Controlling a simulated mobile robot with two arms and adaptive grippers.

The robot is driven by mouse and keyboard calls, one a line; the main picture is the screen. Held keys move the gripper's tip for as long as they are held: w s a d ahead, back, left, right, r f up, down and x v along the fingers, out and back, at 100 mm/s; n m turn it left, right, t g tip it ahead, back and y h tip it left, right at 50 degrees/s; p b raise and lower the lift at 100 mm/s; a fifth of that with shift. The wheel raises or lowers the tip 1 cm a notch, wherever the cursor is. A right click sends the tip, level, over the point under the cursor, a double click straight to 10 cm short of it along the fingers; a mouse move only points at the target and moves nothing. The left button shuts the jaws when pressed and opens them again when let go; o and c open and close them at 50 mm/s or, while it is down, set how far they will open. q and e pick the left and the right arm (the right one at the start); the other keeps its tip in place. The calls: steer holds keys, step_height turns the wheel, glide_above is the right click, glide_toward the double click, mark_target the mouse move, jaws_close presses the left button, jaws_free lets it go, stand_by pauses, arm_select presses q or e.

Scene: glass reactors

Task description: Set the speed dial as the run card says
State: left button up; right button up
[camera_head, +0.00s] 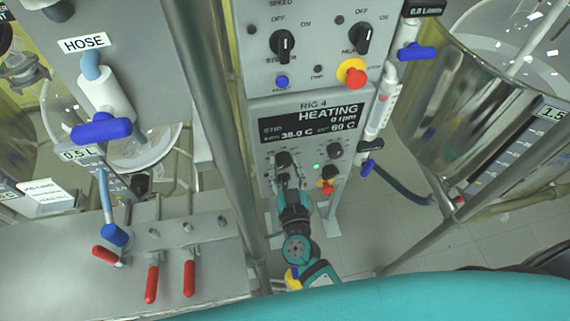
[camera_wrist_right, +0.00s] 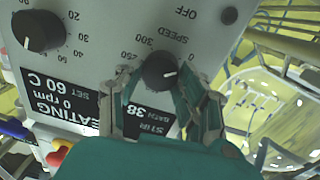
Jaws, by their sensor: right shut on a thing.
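The black speed dial (camera_wrist_right: 160,70) sits on the lower panel of the rig; it also shows in the head view (camera_head: 283,159). The wrist view shows SPEED, 300 and 250 printed near it, upside down. Its white pointer mark faces right in the wrist view. My right gripper (camera_wrist_right: 157,84) has a finger on each side of the dial and is shut on it; it also shows in the head view (camera_head: 288,183). A white card (camera_head: 45,194) lies at the left, too small to read. My left gripper is out of view.
A second black dial (camera_wrist_right: 40,31) is beside the speed dial. A red knob (camera_head: 327,186) sits below it, and a red stop button (camera_head: 351,73) is on the upper panel. Metal posts (camera_head: 215,110) stand left of the rig.

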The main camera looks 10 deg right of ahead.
steer(key=m+p, duration=0.1)
steer(key=m, duration=0.2)
steer(key=shift+r+m, duration=0.1)
steer(key=shift+m, duration=0.2)
steer(key=m+p, duration=0.1)
steer(key=m, duration=0.2)
steer(key=shift+d, duration=0.1)
steer(key=m, duration=0.4)
steer(key=shift+m+y, duration=0.3)
steer(key=shift+m, duration=0.1)
steer(key=m, duration=0.4)
steer(key=shift+d+f+g+b, duration=0.1)
steer(key=shift+f+g+b, duration=0.1)
steer(key=shift+g+b, duration=0.1)
steer(key=o, duration=1.1)
